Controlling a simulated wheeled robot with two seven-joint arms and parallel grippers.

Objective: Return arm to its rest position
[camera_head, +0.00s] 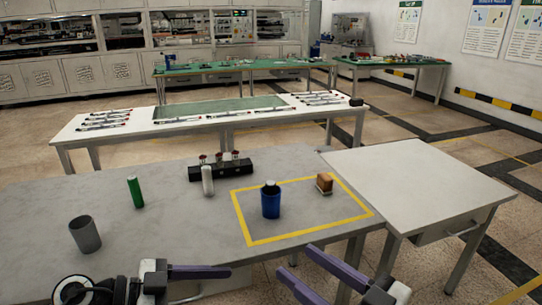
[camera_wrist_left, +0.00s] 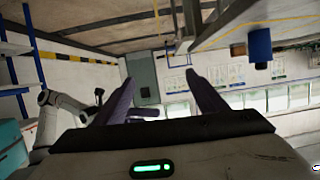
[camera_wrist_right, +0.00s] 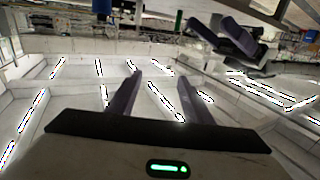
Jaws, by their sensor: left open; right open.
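My right gripper (camera_head: 297,260) is at the bottom edge of the head view, in front of the grey table. Its purple fingers are apart and empty, as the right wrist view (camera_wrist_right: 158,85) also shows. My left gripper (camera_head: 218,282) is lower left of it, partly cut off by the frame. Its fingers are apart with nothing between them in the left wrist view (camera_wrist_left: 162,88). Both grippers are clear of the objects on the table.
A bare white table (camera_head: 420,185) stands right.

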